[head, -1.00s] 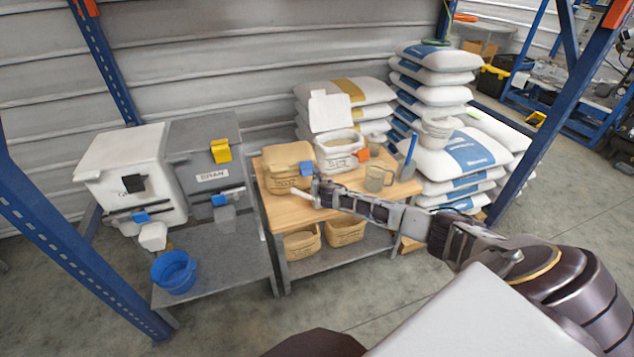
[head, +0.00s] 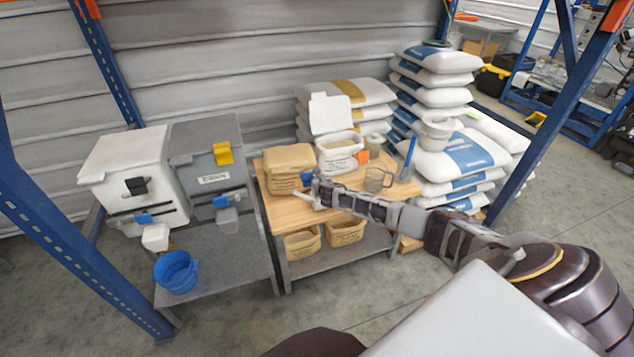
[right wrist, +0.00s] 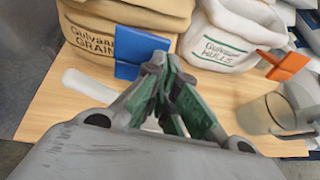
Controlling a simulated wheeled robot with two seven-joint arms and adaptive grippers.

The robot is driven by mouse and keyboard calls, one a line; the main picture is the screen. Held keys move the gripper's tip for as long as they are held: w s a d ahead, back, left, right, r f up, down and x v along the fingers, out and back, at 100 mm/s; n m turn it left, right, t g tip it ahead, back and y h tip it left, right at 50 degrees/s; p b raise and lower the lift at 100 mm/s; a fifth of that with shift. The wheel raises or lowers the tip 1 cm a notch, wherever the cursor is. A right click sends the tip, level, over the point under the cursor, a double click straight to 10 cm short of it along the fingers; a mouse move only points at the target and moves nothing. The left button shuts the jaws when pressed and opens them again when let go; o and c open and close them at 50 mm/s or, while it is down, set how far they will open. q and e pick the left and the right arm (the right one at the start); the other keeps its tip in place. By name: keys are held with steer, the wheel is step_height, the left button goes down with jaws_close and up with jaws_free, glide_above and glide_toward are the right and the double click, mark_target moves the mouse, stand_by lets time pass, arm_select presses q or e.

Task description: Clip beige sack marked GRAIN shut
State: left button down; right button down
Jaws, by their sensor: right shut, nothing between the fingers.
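The beige sack marked GRAIN (head: 288,160) stands on the wooden table with its top folded over. In the right wrist view its printed front (right wrist: 95,40) is at the upper left. A blue clip (right wrist: 140,50) is at the sack's front right; I cannot tell whether it touches the sack. In the head view the clip (head: 307,178) is partly hidden by my right gripper (head: 316,186). The gripper's green-padded fingers (right wrist: 158,65) are shut and empty, just in front of the clip. My left gripper is not in view.
A white HULLS sack (head: 338,153) with an orange clip (right wrist: 285,63) stands to the right. A clear jug (head: 376,180) is at the table's right. A white handle-like piece (right wrist: 88,86) lies before the GRAIN sack. Bins (head: 205,150) and a blue bucket (head: 176,272) are left.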

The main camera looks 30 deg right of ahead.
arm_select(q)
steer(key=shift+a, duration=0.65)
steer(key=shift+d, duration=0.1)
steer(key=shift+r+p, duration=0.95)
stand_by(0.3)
